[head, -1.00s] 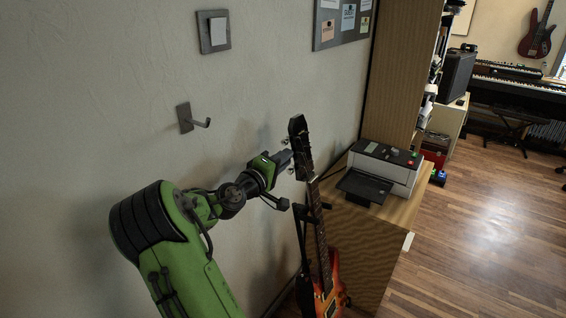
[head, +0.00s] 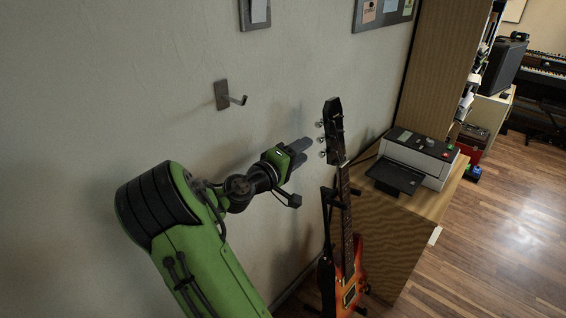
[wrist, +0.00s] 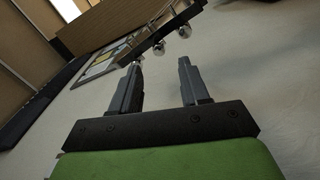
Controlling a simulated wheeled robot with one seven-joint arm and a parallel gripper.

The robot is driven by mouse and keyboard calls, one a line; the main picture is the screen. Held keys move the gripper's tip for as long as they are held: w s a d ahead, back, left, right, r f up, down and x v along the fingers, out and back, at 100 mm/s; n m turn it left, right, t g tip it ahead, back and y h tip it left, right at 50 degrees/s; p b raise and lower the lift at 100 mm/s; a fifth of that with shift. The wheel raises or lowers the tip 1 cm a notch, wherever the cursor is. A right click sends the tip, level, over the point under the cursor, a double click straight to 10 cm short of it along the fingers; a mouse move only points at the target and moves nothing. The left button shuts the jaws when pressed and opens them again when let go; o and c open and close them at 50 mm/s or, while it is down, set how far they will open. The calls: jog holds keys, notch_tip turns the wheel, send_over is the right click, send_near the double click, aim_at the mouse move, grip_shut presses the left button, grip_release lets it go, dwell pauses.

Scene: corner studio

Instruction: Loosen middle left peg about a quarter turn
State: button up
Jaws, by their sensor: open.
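The orange-red sunburst guitar (head: 350,277) stands upright against a stand, its dark headstock (head: 334,122) at the top. Several silver pegs stick out on the headstock's left side. The middle left peg (head: 321,139) is between an upper and a lower one. My gripper (head: 305,147) is open and empty, just left of the pegs, with a small gap to them. In the wrist view my two fingers (wrist: 159,68) are spread apart. Round peg ends show beyond the fingertips, one of them (wrist: 158,48) in line with the gap. The peg's turn angle is too small to tell.
A printer (head: 412,160) sits on a wooden cabinet (head: 385,232) right of the guitar. A wall hook (head: 232,98) is above my gripper. The wall is close behind the arm. Open wooden floor lies at the right.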

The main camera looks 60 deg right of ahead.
jog(key=w+a, duration=0.1)
jog(key=a, duration=0.8)
jog(key=shift+w+a+p, duration=0.2)
jog(key=shift+p, duration=0.15)
